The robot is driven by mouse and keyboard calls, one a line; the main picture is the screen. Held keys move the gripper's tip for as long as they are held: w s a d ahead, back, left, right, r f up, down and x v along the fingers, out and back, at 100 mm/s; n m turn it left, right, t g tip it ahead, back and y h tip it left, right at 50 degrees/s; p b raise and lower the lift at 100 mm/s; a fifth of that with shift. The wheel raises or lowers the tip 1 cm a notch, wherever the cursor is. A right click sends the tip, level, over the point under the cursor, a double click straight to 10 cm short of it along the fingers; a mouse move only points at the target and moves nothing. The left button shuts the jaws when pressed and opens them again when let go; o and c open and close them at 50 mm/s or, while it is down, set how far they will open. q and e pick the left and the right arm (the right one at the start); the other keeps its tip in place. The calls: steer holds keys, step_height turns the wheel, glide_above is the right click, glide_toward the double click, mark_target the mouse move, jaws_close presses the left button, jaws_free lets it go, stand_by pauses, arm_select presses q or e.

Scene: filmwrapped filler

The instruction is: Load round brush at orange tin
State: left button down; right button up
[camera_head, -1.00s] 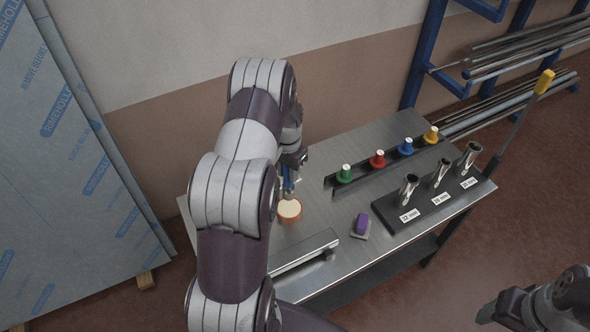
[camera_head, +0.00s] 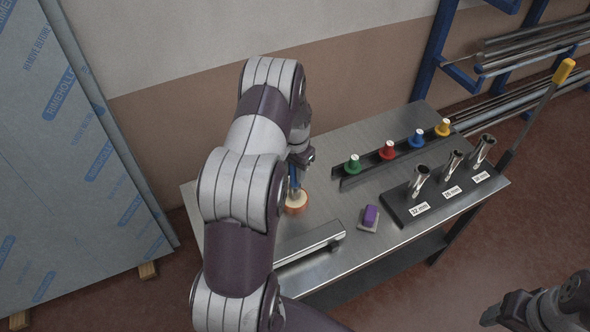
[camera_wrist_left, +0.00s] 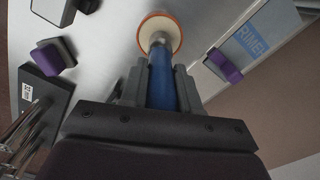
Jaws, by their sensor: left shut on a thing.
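My left gripper (camera_head: 295,175) is shut on the round brush (camera_head: 293,184), which has a blue handle and a silver ferrule. It holds the brush roughly upright, tip down, at the orange tin (camera_head: 297,209), a small round tin with a cream-coloured fill. In the left wrist view the brush (camera_wrist_left: 161,88) sits between the fingers (camera_wrist_left: 160,72), and its ferrule ends over the cream surface inside the orange rim (camera_wrist_left: 179,37). The bristles are hidden, so I cannot tell how deep they are. My right gripper (camera_head: 491,315) is at the lower right, away from the table; its jaws are unclear.
The metal table (camera_head: 345,140) carries a dark rail (camera_head: 366,176) with green, red, blue and yellow knobs. A black block (camera_head: 437,195) holds several labelled metal tubes. A purple-handled block (camera_head: 369,216) and a long metal bar (camera_head: 310,243) lie in front. Wrapped sheets (camera_head: 75,150) stand left.

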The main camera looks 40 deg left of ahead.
arm_select(q)
steer(key=shift+f, duration=0.55)
stand_by(1.2)
step_height(320, 180, up, 7)
steer(key=p, duration=0.5)
steer(key=shift+r, duration=0.1)
stand_by(0.3)
stand_by(0.4)
